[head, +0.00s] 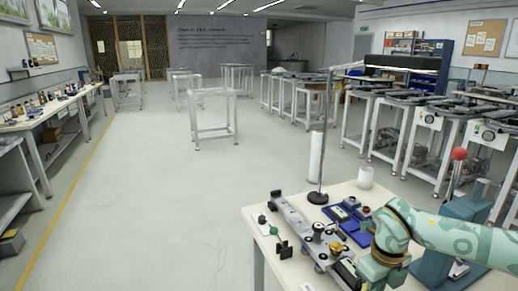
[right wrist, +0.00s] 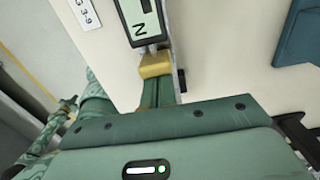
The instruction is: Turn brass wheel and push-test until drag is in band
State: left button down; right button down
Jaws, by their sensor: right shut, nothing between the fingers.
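In the head view a dark rail device (head: 296,219) with small carriages lies on the near table. A brass-coloured wheel (head: 336,247) sits near its front end. My right gripper comes in from the right beside that end; its fingers are hard to see there. The display's reading is cut off. My left gripper is not in view.
Open floor lies to the left.

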jog(key=shift+w+a+r+b, duration=0.1)
jog(key=shift+w+a+b, duration=0.35)
jog(key=shift+w, duration=0.55)
jog(key=shift+w+a+f+b, duration=0.1)
jog(key=shift+w+a+b, duration=0.3)
jog(key=shift+w, duration=0.55)
jog(key=shift+w+a+r+b, duration=0.1)
jog(key=shift+w+a+b, duration=0.35)
jog(key=shift+w, duration=0.55)
jog(key=s+r+p, duration=0.1)
jog(key=r+p, duration=0.1)
jog(key=p, duration=0.1)
jog(key=shift+s+d+p, duration=0.3)
jog(key=shift+s+d, duration=0.1)
jog(key=shift+s+d+r+p, duration=0.15)
jog(key=shift+s+p, duration=0.3)
jog(key=shift+p, duration=0.15)
jog(key=shift+s+d+f, duration=0.1)
jog(key=shift+f, duration=0.15)
